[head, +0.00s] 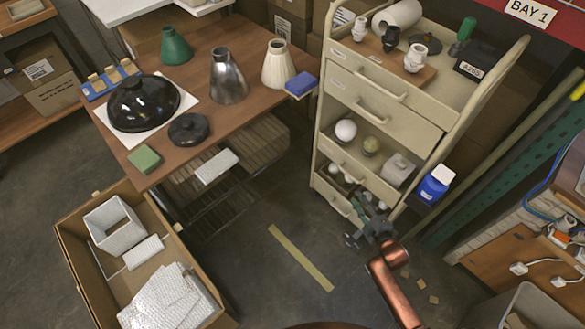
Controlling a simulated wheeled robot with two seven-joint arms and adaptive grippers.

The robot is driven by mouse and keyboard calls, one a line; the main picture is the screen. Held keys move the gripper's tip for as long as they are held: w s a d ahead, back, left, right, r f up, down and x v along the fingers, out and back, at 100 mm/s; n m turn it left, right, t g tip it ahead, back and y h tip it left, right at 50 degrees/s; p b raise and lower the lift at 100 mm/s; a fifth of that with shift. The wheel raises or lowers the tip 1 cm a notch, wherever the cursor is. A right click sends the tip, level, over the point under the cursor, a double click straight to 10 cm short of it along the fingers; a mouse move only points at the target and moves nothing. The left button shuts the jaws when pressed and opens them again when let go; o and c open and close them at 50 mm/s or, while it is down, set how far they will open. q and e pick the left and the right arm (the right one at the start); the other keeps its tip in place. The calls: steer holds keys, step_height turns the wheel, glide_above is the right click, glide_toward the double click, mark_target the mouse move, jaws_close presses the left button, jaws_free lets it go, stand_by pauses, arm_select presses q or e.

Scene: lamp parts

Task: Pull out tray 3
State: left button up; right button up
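A cream drawer cart (318,120) stands right of centre. Its two upper drawers (381,107) have bar handles and look closed. A lower tray (333,196) holds small whitish parts. Labels on the tray fronts are too small to read. My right gripper (356,238), dark on a copper arm, is low in front of the cart, close to the lower tray's front. Whether it touches is unclear, as is its opening. My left gripper is not in view.
A brown table (205,130) with lamp shades stands left. A cardboard box (75,240) with white packing is at lower left. The floor (265,285) between box and cart is clear, with a tape strip (300,257).

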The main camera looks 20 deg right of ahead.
steer(key=n+t, duration=0.2)
glide_toward(348, 174)
steer(key=w, duration=0.2)
steer(key=w+b, duration=0.1)
steer(key=w, duration=0.1)
steer(key=w+f+b, duration=0.1)
steer(key=w, duration=0.2)
steer(key=w+b, duration=0.1)
steer(key=w, duration=0.1)
steer(key=shift+w+d+f, duration=0.15)
steer(key=shift+w, duration=0.05)
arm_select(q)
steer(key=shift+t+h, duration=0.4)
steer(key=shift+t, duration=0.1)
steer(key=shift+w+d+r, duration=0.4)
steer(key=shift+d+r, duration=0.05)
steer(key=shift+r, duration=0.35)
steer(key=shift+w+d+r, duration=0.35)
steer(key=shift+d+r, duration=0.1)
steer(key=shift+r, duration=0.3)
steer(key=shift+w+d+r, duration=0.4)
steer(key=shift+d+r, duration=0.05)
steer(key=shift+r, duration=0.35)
arm_select(e)
steer(key=shift+w, duration=0.35)
steer(key=shift+c, duration=0.7)
jaws_close()
